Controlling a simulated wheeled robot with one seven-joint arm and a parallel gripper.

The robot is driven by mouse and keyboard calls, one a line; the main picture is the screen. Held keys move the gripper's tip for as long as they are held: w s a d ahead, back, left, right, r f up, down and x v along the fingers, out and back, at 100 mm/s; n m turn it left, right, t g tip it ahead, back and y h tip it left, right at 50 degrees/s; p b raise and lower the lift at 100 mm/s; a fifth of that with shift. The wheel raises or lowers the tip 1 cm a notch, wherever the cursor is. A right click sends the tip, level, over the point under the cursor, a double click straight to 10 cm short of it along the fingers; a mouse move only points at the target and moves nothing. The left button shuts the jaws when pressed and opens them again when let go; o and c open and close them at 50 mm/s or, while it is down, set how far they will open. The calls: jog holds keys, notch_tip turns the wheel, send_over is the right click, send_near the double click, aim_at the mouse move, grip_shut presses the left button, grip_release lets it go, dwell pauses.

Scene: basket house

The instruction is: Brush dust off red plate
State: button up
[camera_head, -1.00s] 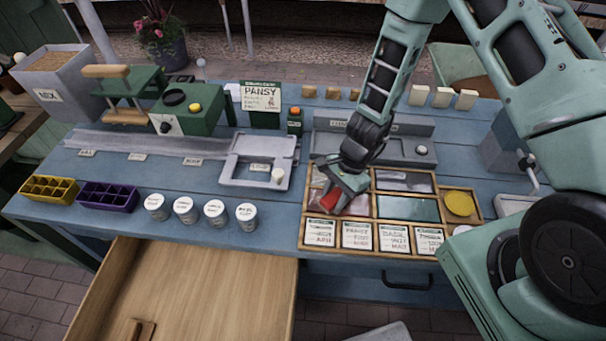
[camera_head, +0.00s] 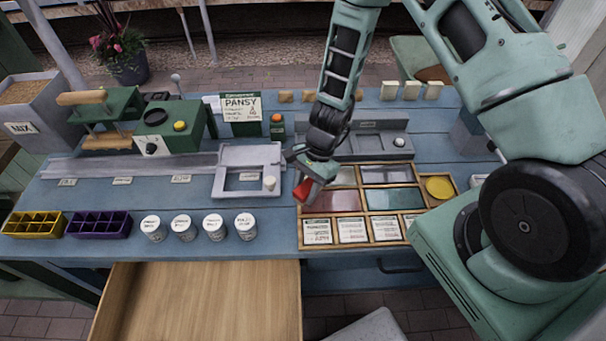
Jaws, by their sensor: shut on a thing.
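The red plate (camera_head: 338,200) lies in the wooden tray (camera_head: 302,240), in the left compartment behind the seed cards. It looks pinkish, and I cannot make out dust on it. My gripper (camera_head: 307,182) is shut on a small red thing (camera_head: 304,191), which looks like a brush, tilted down at the tray's left edge. It is to the left of the red plate and covers little of it. Whether the red thing touches the tray or is above it, I cannot tell.
A teal plate (camera_head: 396,199) and a yellow disc (camera_head: 439,188) lie to the right. Several white-lidded jars (camera_head: 213,227) stand left of the tray. A grey frame (camera_head: 228,155) stands behind them. An open wooden drawer (camera_head: 200,305) juts out in front.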

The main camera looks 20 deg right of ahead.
jog(key=shift+r+p, duration=1.35)
jog(key=shift+r, duration=0.6)
